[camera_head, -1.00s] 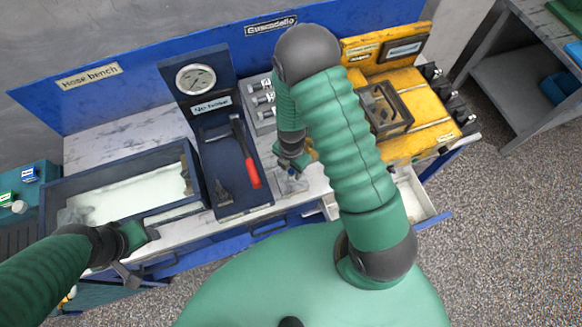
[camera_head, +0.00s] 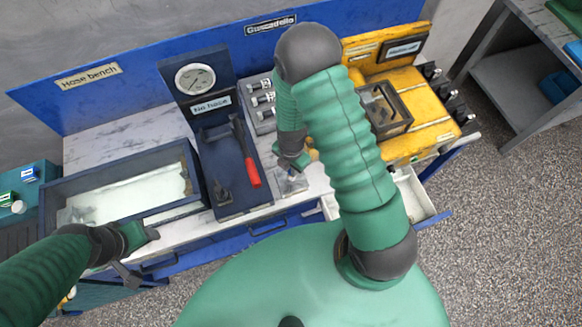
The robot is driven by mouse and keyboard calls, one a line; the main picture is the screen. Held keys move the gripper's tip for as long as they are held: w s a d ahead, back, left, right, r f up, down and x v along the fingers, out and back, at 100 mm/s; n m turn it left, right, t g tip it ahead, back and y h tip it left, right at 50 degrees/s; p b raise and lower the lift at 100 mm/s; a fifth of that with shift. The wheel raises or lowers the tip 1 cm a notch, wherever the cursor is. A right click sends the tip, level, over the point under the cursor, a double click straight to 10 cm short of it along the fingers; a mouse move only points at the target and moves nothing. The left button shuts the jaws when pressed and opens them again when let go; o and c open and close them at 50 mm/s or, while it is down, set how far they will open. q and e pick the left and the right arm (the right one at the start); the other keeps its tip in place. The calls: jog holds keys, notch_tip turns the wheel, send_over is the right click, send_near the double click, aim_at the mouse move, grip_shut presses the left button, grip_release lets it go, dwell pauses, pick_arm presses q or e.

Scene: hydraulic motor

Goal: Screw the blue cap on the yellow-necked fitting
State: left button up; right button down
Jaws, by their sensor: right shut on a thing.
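My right gripper (camera_head: 291,171) points down over the bench's front edge, right of the dark blue gauge stand. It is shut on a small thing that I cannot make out. A small yellowish part (camera_head: 313,155) shows just right of it, mostly behind my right arm; I cannot tell whether it is the fitting's neck. The blue cap is not clearly visible. A small clear or grey item lies on the bench below the gripper. My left gripper (camera_head: 143,235) is at the front rim of the dark tray; its fingers are too unclear to tell open or shut.
The dark-walled tray (camera_head: 90,180) is on the left. Grey fittings stand on a rack (camera_head: 262,98). A yellow machine (camera_head: 430,97) is on the right, above an open drawer (camera_head: 415,195).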

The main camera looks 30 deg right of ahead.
jog(key=m, duration=0.4)
jog(key=shift+m, duration=0.9)
jog(key=m, duration=0.3)
jog(key=shift+f+m+p, duration=0.1)
jog(key=shift+m+p, duration=0.25)
jog(key=shift+m, duration=0.05)
jog(key=c, duration=1.5)
grip_release()
jog(key=shift+r+p, duration=1.5)
jog(key=shift+r, duration=0.35)
